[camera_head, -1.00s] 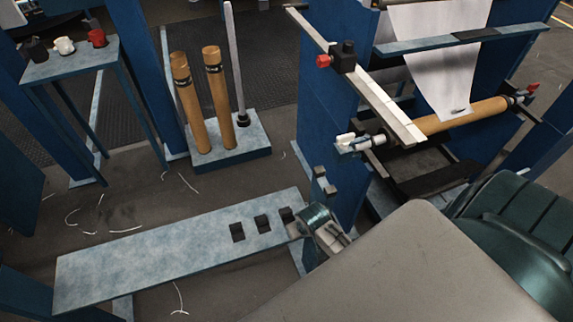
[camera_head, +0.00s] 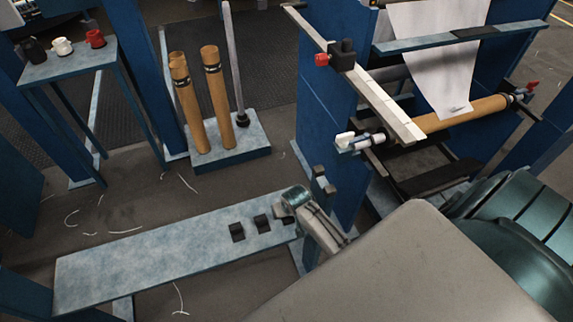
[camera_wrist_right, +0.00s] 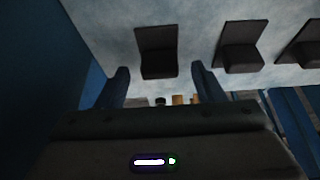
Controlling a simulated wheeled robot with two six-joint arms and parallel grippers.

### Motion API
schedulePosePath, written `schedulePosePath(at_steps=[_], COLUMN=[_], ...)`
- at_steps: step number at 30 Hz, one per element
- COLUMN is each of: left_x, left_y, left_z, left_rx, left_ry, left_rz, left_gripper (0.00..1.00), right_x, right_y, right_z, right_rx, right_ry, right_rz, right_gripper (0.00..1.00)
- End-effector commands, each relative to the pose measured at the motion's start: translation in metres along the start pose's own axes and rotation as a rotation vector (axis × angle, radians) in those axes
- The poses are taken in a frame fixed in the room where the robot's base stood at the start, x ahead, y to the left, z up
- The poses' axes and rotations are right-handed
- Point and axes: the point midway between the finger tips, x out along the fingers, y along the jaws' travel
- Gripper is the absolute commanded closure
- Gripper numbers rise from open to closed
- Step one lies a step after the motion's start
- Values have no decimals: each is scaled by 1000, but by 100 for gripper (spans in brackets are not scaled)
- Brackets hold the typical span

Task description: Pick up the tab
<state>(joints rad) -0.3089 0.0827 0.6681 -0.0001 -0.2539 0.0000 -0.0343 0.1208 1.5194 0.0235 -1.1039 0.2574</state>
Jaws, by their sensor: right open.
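Three black L-shaped tabs lie on the pale blue bench top (camera_head: 150,260). In the head view I see the left tab (camera_head: 237,232) and the middle tab (camera_head: 262,223). The third, at the right end, is mostly hidden by my right wrist (camera_head: 297,199). In the right wrist view, one tab (camera_wrist_right: 157,52) lies ahead of my open right gripper (camera_wrist_right: 160,82), roughly in line with the gap between its fingers. The gap looks empty. The other tabs (camera_wrist_right: 241,46) are to the right. My left gripper is not in view.
A blue post (camera_head: 335,150) stands close behind my right wrist. The bench's left part is clear.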

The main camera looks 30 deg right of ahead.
Motion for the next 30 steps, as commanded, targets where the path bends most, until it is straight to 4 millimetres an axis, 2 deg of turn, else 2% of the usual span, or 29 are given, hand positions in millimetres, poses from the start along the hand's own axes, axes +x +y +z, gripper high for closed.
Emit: schedulePosePath(at_steps=[3, 11, 12, 18, 19, 30], left_x=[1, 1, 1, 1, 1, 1], left_y=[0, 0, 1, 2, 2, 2], left_z=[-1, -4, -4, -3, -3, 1], left_rx=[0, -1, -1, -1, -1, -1], left_ry=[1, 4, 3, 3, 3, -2], left_rz=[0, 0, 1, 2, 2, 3], left_gripper=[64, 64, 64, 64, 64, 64], right_x=[12, 14, 14, 14, 14, 10], right_y=[0, 0, 0, 0, 0, 0], right_z=[1, 1, 1, 1, 1, -1], right_rx=[0, -1, -1, -1, -1, -1], right_ry=[-1, 0, 0, 0, 0, 1], right_rz=[0, 0, 0, 0, 0, 0], right_gripper=[38, 38, 40, 79, 82, 82])
